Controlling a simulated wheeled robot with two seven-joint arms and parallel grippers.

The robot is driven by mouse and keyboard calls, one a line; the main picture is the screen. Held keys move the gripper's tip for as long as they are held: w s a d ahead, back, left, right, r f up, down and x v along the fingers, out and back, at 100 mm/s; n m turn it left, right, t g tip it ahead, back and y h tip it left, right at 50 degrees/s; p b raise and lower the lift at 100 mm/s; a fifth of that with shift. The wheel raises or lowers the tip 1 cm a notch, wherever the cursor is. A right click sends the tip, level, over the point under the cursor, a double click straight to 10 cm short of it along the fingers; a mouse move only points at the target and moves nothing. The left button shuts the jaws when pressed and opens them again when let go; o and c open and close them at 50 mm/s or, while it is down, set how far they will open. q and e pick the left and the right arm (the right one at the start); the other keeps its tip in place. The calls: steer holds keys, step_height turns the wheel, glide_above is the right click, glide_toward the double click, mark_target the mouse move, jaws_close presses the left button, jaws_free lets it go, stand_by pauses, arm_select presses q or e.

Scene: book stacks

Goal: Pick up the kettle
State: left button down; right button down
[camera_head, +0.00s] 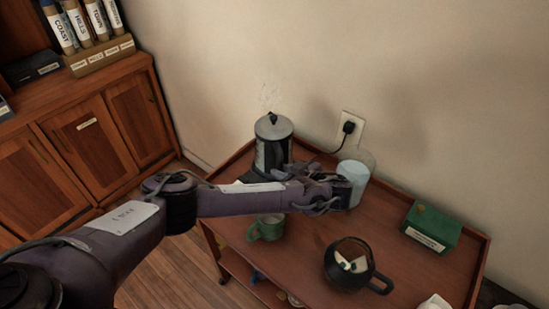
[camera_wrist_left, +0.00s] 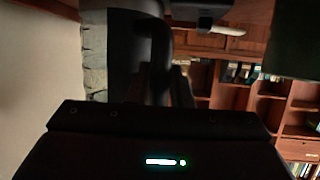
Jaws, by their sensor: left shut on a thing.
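My left gripper (camera_head: 338,192) reaches over the table from the left. My right gripper is not in view.
A green mug (camera_head: 267,229) stands below my left arm. A green box (camera_head: 432,228) lies on the wooden table (camera_head: 400,215) at right. A wall socket with a black plug (camera_head: 348,127) is behind. A cabinet (camera_head: 75,135) stands at left. Bare tabletop lies around the dark pot.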

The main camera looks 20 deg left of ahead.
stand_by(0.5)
arm_select(q)
steer(key=shift+w+r, duration=0.1)
steer(key=shift+r, duration=0.15)
